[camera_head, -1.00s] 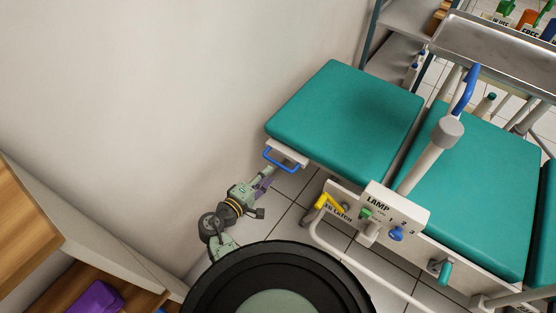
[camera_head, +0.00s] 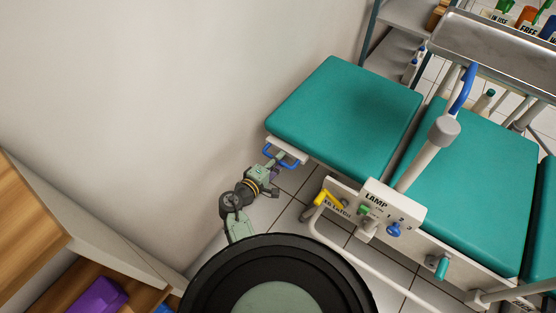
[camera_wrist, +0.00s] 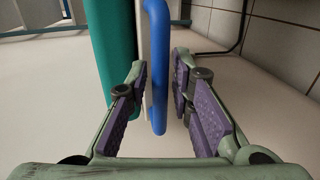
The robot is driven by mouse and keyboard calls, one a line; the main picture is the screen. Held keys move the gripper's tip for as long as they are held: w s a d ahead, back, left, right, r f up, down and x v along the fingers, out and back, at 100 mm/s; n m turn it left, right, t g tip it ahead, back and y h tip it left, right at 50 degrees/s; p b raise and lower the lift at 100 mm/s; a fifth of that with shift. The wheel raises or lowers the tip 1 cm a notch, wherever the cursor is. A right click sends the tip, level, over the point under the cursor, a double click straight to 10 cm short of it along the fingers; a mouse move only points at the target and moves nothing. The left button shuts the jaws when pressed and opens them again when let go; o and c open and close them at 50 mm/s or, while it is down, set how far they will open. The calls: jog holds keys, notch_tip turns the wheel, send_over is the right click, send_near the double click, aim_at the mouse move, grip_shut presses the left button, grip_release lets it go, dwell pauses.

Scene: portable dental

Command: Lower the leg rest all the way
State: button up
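The leg rest is the teal padded panel (camera_head: 345,118) at the left end of the chair in the head view, and it looks about level with the seat. A blue handle (camera_head: 268,155) sticks out from its end; the handle also shows in the wrist view (camera_wrist: 157,75). My gripper (camera_head: 276,162) is at this handle. In the wrist view my gripper (camera_wrist: 158,92) is open, with one purple-padded finger on each side of the blue handle. Gaps show between the handle and both pads. A yellow lever (camera_head: 327,201) labelled with LATCH-like text sits on the chair's side.
A lamp panel (camera_head: 385,208) with knobs, a teal crank (camera_head: 441,267) and a white rail (camera_head: 350,262) stand along the chair's near side. A metal tray (camera_head: 490,50) is at the upper right. A wooden cabinet (camera_head: 25,215) is at the left. The wall is close behind the handle.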

grip_shut()
dwell(0.6)
